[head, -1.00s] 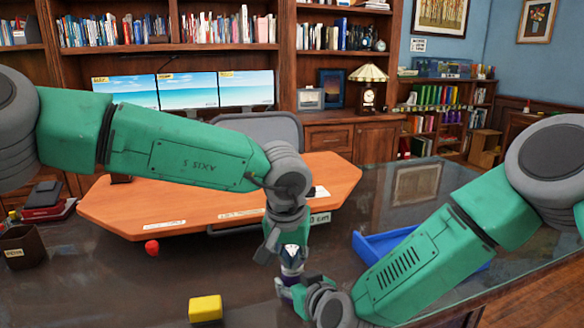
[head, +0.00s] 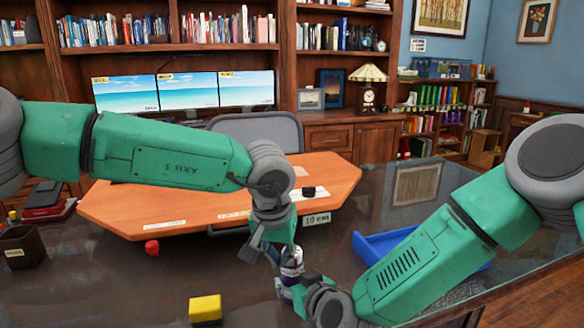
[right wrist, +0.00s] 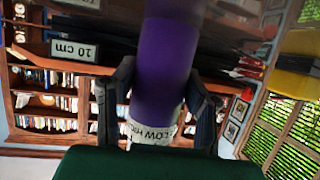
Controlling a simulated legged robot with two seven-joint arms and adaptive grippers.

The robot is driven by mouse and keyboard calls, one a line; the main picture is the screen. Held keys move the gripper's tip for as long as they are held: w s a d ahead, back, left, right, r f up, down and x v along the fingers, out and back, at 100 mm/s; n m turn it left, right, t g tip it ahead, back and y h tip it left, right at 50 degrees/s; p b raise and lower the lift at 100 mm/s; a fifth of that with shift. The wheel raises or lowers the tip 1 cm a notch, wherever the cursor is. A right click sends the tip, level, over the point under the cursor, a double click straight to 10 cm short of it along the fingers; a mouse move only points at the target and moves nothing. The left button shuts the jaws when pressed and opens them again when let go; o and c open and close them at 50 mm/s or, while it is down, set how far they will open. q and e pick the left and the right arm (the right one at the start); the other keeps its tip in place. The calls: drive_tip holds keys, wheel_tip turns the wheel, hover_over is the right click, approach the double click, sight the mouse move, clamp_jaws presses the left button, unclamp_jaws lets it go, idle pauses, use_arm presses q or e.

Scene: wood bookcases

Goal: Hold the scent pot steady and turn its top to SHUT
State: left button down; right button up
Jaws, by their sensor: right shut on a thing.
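The scent pot (head: 291,262) is a small purple cylinder, upright above the dark desk in the head view. My right gripper (head: 287,288) is shut on it low down. In the right wrist view the purple body of the pot (right wrist: 160,70) stands between my two dark fingers, with a white band lettered "LOW" and "HIGH" upside down. My left gripper (head: 261,254) is beside the pot's upper part, on its left, with its fingers apart and nothing seen between them. The setting of the pot's top is too small to read.
A yellow block (head: 205,308) and a red object (head: 152,247) lie on the desk. A blue tray (head: 375,243) is partly behind my right arm. A raised orange board (head: 130,212) with a "10 cm" label lies behind, and a pen holder (head: 22,246) stands at left.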

use_arm(q)
drive_tip(key=shift+a, duration=0.1)
idle(0.3)
approach(296, 260)
drive_tip(key=shift+a+f, duration=1)
drive_tip(key=shift+a, duration=0.6)
drive_tip(key=shift+w, duration=0.45)
drive_tip(key=shift+d+f, duration=0.65)
drive_tip(key=shift+f, duration=0.35)
drive_tip(key=shift+d+f, duration=0.65)
drive_tip(key=shift+f, duration=0.4)
drive_tip(key=shift+d+f, duration=0.65)
drive_tip(key=shift+f, duration=0.35)
drive_tip(key=shift+w, duration=0.1)
